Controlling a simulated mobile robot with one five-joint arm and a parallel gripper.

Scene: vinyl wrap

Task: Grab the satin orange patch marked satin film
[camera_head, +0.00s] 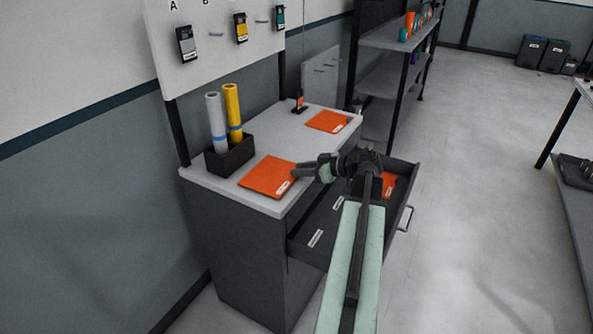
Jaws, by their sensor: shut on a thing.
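Three orange patches show. One orange patch (264,178) lies at the front of the grey cabinet top (215,182), with a small white label too small to read. My gripper (296,171) is at its right edge, shut on it. The patch looks flat and at the level of the top; I cannot tell whether it is lifted. A second orange patch (326,121) lies farther back on the top, also with a white label. A third orange patch (389,187) is in the open drawer, partly hidden by my arm. I cannot tell which is satin.
The open drawer (300,252) juts out to the right under my arm, with small white labels inside. A dark box (229,157) holds a white roll (215,115) and a yellow roll (232,106). A small dark stand (299,104) is behind.

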